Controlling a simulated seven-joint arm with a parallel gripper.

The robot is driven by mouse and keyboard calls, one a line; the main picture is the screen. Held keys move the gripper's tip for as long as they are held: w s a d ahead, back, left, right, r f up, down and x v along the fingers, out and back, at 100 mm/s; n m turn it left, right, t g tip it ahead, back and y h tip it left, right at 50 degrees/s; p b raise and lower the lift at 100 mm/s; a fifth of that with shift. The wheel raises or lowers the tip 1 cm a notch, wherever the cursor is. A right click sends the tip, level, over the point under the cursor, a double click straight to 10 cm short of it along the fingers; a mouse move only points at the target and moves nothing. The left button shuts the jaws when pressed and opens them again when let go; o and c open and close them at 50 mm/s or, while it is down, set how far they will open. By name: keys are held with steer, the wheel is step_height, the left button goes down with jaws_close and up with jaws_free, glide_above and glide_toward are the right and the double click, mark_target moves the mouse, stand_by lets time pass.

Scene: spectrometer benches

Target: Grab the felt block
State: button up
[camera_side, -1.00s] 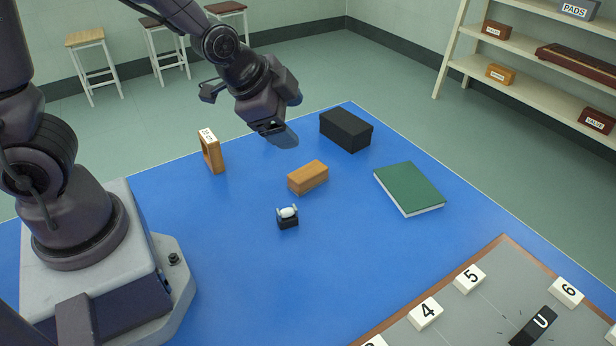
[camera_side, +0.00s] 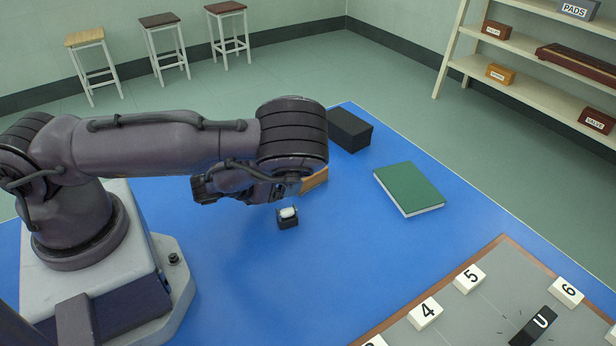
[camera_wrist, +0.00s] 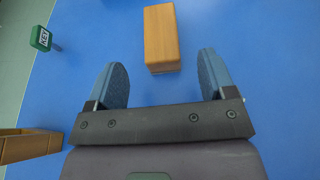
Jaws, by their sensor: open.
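An orange-brown block (camera_wrist: 160,32), which I take to be the felt block, lies on the blue mat (camera_wrist: 270,85). In the side view only part of the block (camera_side: 316,181) shows, as my arm covers the rest. My gripper (camera_wrist: 160,60) is open and empty, its two blue fingers spread on either side of the block's line. In the side view the fingertips are hidden behind my wrist.
A small black holder with a white piece (camera_side: 288,217) stands close to my wrist. A black box (camera_side: 350,130) and a green book (camera_side: 409,188) lie to the right. A wooden frame (camera_wrist: 25,146) and a green KEY tag (camera_wrist: 40,38) are at left in the wrist view.

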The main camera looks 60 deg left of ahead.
steer(key=x, duration=0.7)
steer(key=shift+w+f, duration=0.1)
steer(key=shift+w, duration=0.1)
steer(key=c, duration=1)
